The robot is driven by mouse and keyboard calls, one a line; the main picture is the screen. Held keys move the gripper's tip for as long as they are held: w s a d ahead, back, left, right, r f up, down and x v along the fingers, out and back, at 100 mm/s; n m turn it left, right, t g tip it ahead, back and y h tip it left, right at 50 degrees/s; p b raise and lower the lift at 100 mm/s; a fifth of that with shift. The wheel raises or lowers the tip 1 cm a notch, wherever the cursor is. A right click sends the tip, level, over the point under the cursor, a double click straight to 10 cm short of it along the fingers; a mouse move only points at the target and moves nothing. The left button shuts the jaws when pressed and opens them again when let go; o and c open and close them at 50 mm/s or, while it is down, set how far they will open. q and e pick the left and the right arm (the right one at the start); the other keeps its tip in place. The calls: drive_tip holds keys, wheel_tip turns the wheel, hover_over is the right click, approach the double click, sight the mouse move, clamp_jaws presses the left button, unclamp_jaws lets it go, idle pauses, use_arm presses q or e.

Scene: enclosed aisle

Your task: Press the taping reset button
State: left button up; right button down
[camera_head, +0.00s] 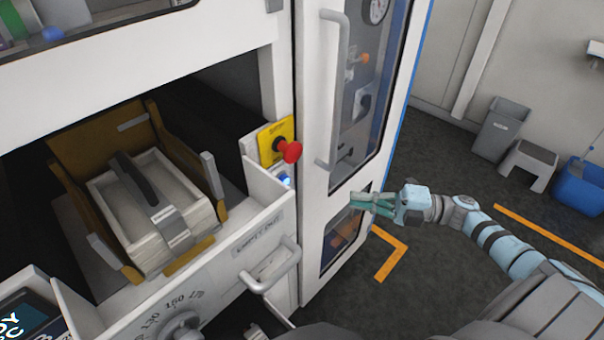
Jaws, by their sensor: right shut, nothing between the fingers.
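A small blue-lit button (285,181) sits on the inner side wall of the machine's opening. I cannot read a label on it, so I cannot tell for sure that it is the taping reset button. Just above it, a red mushroom button (289,151) stands out from a yellow plate (270,136). My right gripper (358,202) is shut and empty, pointing left in front of the cabinet door, to the right of the blue-lit button and clearly apart from it. I do not see my left gripper.
The white cabinet door (312,210) with a long vertical handle (331,90) stands right of the opening. A drawer handle (270,268) juts out below. A yellow-brown holder (80,145) with a pale box is inside. Grey bin (500,130), stool (529,165) and blue bucket (580,188) stand far right.

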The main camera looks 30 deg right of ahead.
sight(284, 181)
use_arm(q)
drive_tip(key=shift+r, duration=0.3)
use_arm(e)
drive_tip(key=s+r+n+g, duration=0.1)
drive_tip(key=s+a+r+n+g+y, duration=0.1)
drive_tip(key=r+n, duration=0.1)
drive_tip(key=shift+s+a+g+y, duration=0.2)
drive_tip(key=shift+g+y, duration=0.1)
drive_tip(key=shift+g, duration=0.1)
